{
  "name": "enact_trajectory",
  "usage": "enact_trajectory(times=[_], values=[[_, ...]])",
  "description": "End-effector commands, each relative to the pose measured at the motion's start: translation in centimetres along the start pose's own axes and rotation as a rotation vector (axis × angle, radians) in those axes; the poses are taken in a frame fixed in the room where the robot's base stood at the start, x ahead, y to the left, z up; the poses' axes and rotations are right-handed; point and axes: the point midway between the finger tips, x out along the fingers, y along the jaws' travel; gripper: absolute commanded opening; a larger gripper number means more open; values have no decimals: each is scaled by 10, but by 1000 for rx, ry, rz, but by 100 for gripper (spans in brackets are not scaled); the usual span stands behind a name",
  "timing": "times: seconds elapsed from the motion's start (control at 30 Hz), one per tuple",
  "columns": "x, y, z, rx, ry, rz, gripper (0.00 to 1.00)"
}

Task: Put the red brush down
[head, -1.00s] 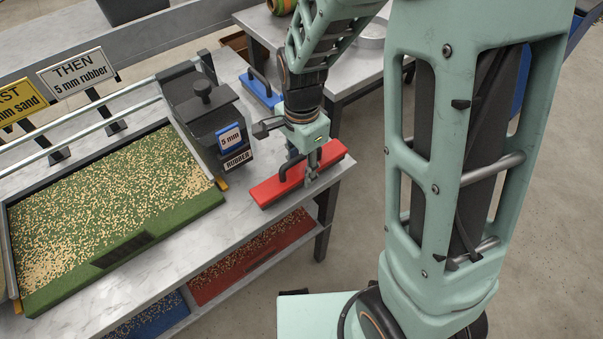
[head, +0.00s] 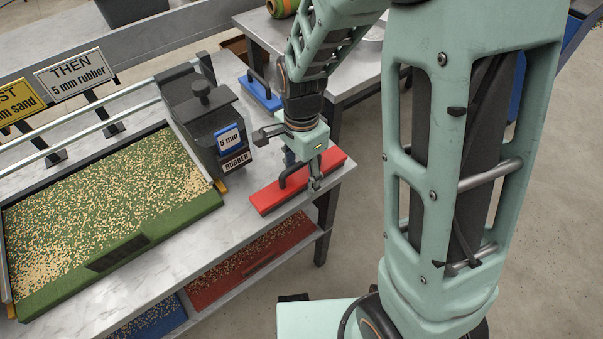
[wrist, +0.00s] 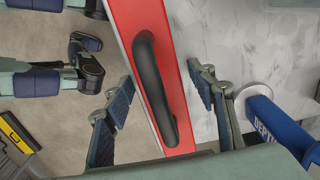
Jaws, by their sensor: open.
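The red brush (head: 268,199) lies on the grey bench top (head: 215,232) near its right end, with its black handle (head: 293,175) upward. In the wrist view the brush (wrist: 135,22) runs top to bottom through the middle. My gripper (wrist: 165,100) is open there, with one finger on each side of the black handle (wrist: 155,90) and gaps between the fingers and the handle. Part of the brush is hidden behind my gripper in the head view.
A blue brush (head: 260,95) lies at the bench's back edge. The rubber hopper (head: 205,125) stands left of my gripper, beside the green turf (head: 100,215). Red (head: 250,262) and blue (head: 150,320) trays of granules sit below. A blue depth gauge (wrist: 275,125) is close to one finger.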

Motion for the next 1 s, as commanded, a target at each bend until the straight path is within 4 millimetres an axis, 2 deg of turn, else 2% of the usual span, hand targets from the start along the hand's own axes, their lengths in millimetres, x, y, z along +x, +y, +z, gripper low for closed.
enact_trajectory(times=[0.17,0.4,0.6,0.8,1.0], values=[[-20,-2,0,-1,2,-5,52],[-73,-2,0,1,2,-7,52],[-108,-1,0,1,1,-4,52],[-122,0,0,0,0,0,52],[-123,0,0,0,0,0,52]])
